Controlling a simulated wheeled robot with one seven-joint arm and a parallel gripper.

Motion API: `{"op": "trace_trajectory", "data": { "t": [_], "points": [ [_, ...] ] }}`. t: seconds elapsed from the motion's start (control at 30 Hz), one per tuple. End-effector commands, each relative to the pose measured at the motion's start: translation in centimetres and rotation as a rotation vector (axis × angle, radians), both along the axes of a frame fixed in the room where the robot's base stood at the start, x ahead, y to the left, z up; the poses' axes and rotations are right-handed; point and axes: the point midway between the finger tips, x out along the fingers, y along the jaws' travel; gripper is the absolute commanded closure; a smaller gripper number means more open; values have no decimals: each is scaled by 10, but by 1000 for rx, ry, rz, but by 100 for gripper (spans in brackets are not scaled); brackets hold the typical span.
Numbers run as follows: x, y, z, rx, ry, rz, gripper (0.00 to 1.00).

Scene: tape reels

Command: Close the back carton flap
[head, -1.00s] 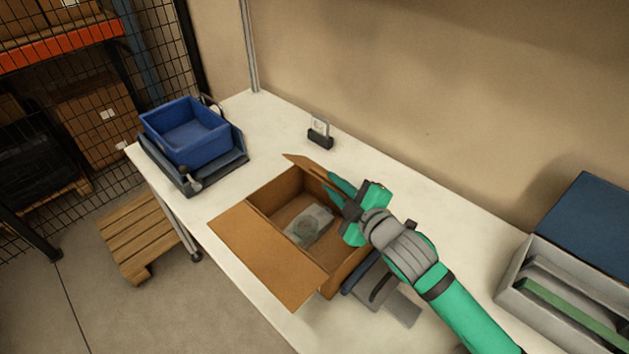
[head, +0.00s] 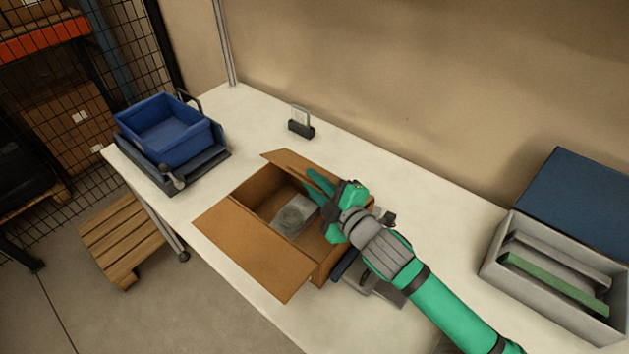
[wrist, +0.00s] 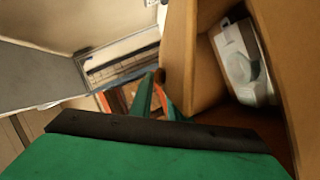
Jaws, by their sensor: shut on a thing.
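The open brown carton (head: 318,262) sits on the white table, with a clear-wrapped reel packet (head: 294,214) inside; the packet also shows in the wrist view (wrist: 238,60). The back carton flap (head: 287,160) stands up at a tilt along the carton's far edge. The wide front flap (head: 250,250) is folded outward over the table's near edge. My green gripper (head: 314,183) is at the right part of the back flap and shut on it. In the wrist view, my fingertips (wrist: 156,88) are close together beside brown cardboard; the exact contact is partly hidden.
A blue bin (head: 165,132) on a dark stand is at the table's left end. A small black holder (head: 301,128) stands behind the carton. A grey box (head: 500,262) with folders is at right. The table behind the carton is mostly clear.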

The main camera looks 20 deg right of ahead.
Motion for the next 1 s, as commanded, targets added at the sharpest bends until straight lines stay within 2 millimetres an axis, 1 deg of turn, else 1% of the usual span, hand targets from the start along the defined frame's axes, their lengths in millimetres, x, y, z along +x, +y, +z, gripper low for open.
{"op": "trace_trajectory", "data": {
  "t": [0.03,0.07,0.1,0.4,0.57,0.67,1.0],
  "points": [
    [0,0,-6,6,16,-3,100],
    [0,0,-6,5,15,-3,77],
    [0,0,-5,5,14,-2,71],
    [0,-1,-2,1,7,-2,71],
    [-10,-3,0,0,5,-3,71],
    [-23,-6,3,-2,5,-4,71],
    [-79,-17,13,0,10,-3,71]
  ]
}}
